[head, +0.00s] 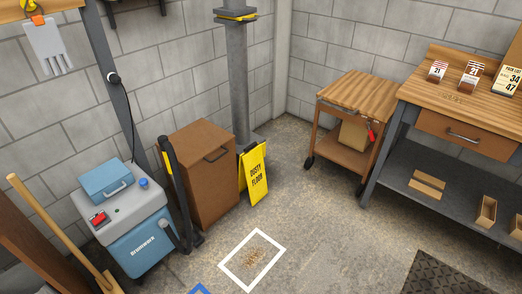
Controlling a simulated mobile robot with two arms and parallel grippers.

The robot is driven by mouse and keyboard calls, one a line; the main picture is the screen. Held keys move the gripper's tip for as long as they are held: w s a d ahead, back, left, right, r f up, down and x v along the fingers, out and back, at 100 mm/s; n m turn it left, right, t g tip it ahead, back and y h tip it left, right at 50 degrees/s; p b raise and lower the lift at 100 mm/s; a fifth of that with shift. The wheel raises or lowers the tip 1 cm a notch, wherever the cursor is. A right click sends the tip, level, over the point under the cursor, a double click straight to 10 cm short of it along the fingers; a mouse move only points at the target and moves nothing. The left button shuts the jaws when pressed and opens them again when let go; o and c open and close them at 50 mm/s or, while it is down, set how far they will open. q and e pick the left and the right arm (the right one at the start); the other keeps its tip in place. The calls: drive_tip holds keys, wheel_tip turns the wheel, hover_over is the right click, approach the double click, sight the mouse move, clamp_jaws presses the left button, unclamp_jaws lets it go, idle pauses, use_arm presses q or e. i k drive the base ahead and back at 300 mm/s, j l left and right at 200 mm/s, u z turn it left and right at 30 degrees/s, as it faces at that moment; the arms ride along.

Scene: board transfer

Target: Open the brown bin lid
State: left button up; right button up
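The brown bin (207,183) stands on the floor left of centre in the head view, against the block wall. Its flat lid (203,142) lies level on top and looks closed. A dark bar handle (215,154) is on the bin near the top edge. Neither of my grippers shows in the head view.
A blue-grey machine (140,245) with a dark hose and upright wand (176,195) stands close left of the bin. A yellow floor sign (252,174) stands close right. A wooden cart (350,125) and workbench (455,90) are further right.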

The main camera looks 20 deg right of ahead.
sight(191, 144)
drive_tip(key=z, duration=0.1)
drive_tip(key=i+l+u, duration=0.15)
drive_tip(key=i+l, duration=0.2)
drive_tip(key=i, duration=0.25)
drive_tip(key=i+l+u, duration=0.2)
drive_tip(key=i+l, duration=0.2)
drive_tip(key=i, duration=0.2)
